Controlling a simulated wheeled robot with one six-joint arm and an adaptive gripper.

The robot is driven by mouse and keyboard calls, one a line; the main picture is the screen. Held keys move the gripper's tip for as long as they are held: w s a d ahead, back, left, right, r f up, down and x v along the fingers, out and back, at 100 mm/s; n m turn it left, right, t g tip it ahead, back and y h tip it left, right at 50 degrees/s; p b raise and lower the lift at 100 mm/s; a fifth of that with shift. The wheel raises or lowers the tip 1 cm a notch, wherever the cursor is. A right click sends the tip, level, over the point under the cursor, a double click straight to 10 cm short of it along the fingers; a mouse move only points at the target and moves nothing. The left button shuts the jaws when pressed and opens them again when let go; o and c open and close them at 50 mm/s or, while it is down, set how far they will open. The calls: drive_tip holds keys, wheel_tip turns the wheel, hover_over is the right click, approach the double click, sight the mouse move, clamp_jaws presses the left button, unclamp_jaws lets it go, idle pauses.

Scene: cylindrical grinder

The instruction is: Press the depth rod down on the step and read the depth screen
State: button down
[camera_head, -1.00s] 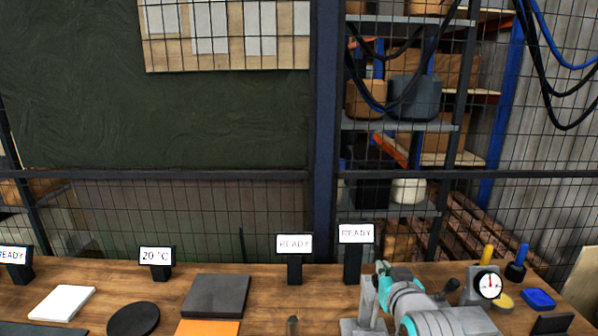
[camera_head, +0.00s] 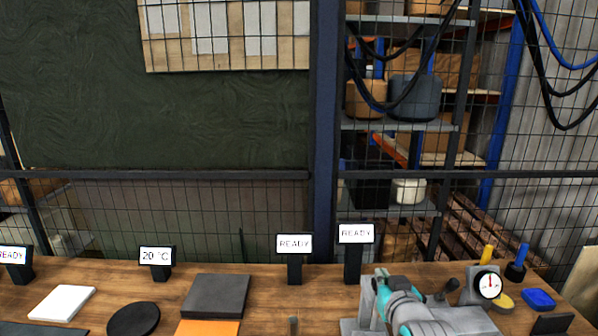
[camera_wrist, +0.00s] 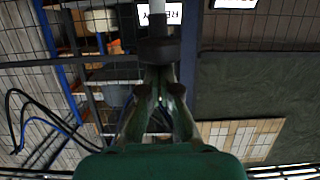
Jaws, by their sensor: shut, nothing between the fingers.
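In the wrist view, which is upside down, my gripper (camera_wrist: 158,76) is shut with nothing between its fingers. Its fingertips are right at a dark round knob (camera_wrist: 150,53) with a grey rod (camera_wrist: 156,24) beyond it, apparently the depth rod. I cannot tell whether they touch. Beyond it a white READY screen (camera_wrist: 163,14) shows, partly covered. In the head view two READY screens stand on black posts, one at centre (camera_head: 294,244) and one to its right (camera_head: 356,234). Which is the depth screen is unclear. The step is not clearly visible.
A gauge (camera_head: 488,285) stands right of my teal and grey arm. A 20 °C screen (camera_head: 156,257), dark block (camera_head: 215,296), black disc (camera_head: 133,319), white block (camera_head: 62,303) and orange mat (camera_head: 208,328) occupy the left bench. A wire fence stands behind.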

drive_tip(key=shift+f, duration=2.35)
idle(0.5)
drive_tip(key=shift+r, duration=0.1)
drive_tip(key=shift+r, duration=4.65)
drive_tip(key=s+f, duration=0.7)
drive_tip(key=f, duration=0.1)
drive_tip(key=s+f, duration=0.7)
drive_tip(key=f, duration=0.1)
drive_tip(key=s+f, duration=0.8)
drive_tip(key=shift+s+f, duration=0.1)
drive_tip(key=shift+f, duration=0.25)
drive_tip(key=s+f+v, duration=0.1)
drive_tip(key=f+v, duration=0.2)
drive_tip(key=v, duration=1.1)
drive_tip(key=s+f+v, duration=0.1)
drive_tip(key=f+v, duration=0.3)
drive_tip(key=v, duration=1.1)
drive_tip(key=shift+s, duration=0.25)
